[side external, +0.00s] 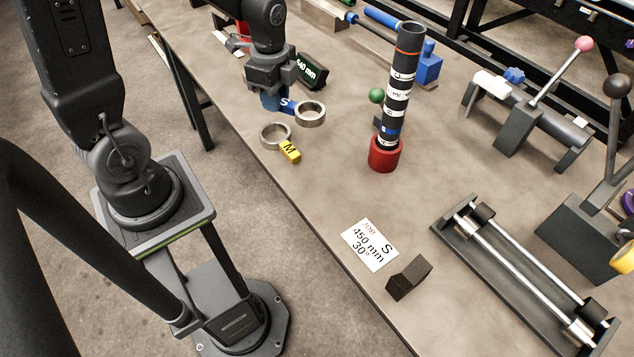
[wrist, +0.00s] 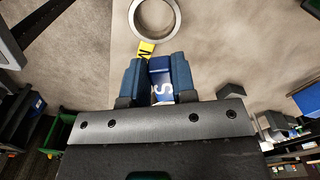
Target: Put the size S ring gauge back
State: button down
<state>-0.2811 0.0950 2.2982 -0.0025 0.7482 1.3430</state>
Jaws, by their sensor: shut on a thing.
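The size S ring gauge, a steel ring (side external: 310,113) with a blue handle marked S (side external: 288,106), is in the upper middle of the side view. My gripper (side external: 271,101) is shut on its handle. In the wrist view my gripper (wrist: 158,80) has its blue fingers on either side of the S handle (wrist: 160,68). I cannot tell whether the gauge touches the table. The size M gauge, a steel ring (side external: 275,136) with a yellow handle (side external: 290,152), lies close by. Its yellow handle shows in the wrist view (wrist: 147,48), just beyond my fingers.
A dark shaft (side external: 398,85) stands upright in a red base (side external: 384,154). A black 440 mm block (side external: 312,71) lies behind the gauges. A job card (side external: 370,245), a dark block (side external: 408,277) and a rail fixture (side external: 525,270) are nearer. Bare table lies between gauges and card.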

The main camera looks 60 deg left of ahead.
jog(key=s+r+m, duration=0.2)
jog(key=s+m, duration=0.2)
jog(key=m, duration=0.1)
send_over(303, 170)
jog(key=shift+m, duration=0.4)
notch_tip(303, 170, down, 7)
jog(key=shift+a+r, duration=0.1)
jog(key=shift+r, duration=0.05)
jog(key=shift+f, duration=2.05)
jog(key=shift+f, duration=0.1)
jog(key=c, duration=0.9)
grip_release()
jog(key=shift+c, duration=0.2)
